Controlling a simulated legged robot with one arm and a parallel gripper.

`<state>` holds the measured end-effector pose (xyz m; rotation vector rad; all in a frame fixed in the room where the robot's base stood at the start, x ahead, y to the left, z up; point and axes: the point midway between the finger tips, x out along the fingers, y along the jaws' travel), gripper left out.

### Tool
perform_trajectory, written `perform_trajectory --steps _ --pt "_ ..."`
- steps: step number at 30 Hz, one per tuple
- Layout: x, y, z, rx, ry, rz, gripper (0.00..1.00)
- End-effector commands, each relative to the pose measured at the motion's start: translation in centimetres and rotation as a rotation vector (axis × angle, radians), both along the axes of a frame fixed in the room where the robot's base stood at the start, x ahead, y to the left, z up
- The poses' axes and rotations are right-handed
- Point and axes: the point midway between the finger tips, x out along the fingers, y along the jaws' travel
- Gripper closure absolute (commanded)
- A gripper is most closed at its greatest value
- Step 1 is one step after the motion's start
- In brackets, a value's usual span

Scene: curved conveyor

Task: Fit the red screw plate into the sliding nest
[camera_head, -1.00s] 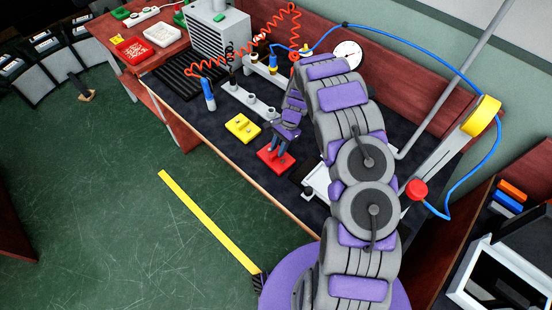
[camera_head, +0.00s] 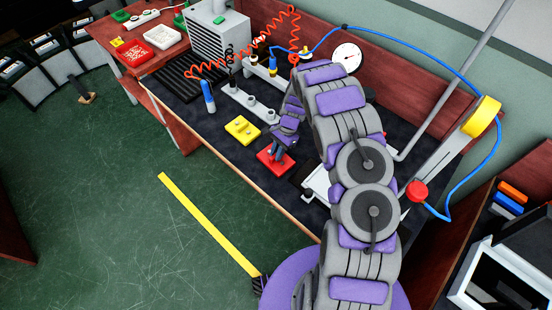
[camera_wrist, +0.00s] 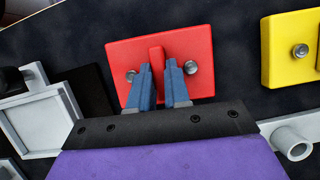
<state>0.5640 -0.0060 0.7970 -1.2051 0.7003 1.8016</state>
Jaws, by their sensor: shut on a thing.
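The red screw plate (camera_head: 266,160) lies flat on or just above the dark bench mat, near the bench's front edge; I cannot tell whether it touches. It has a raised red tab in the middle and a silver screw on each side. The plate fills the upper middle of the wrist view (camera_wrist: 120,56). My gripper (camera_wrist: 159,68) is shut on the tab, with one blue finger on each side. My gripper also shows in the head view (camera_head: 279,150). The sliding nest looks to be the pale square frame (camera_wrist: 68,97) at left in the wrist view, partly hidden by my arm in the head view (camera_head: 315,182).
A yellow plate (camera_head: 243,123) with screws lies just left of the red one. A grey bar (camera_head: 240,97) with round posts lies behind. A black block (camera_wrist: 93,86) sits between plate and nest. A red-knobbed lever (camera_head: 416,190) stands at right.

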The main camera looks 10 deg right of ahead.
Motion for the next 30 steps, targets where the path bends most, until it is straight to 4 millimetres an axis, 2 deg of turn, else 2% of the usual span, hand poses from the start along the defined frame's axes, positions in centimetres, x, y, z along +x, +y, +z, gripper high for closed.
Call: perform_trajectory --steps 5,8,14,21,27,30 --pt "-0.1 0.0 0.0 0.0 0.003 0.001 1.0" --pt "-0.1 0.0 0.6 0.0 0.003 0.001 1.0" --pt "-0.1 0.1 3.5 0.0 0.001 0.003 1.0" --pt "0.0 0.0 8.3 -0.001 -0.004 0.001 1.0" --pt "-0.1 0.0 10.1 0.001 -0.001 0.008 1.0" --pt "-0.1 0.2 10.9 0.0 -0.008 0.066 1.0"
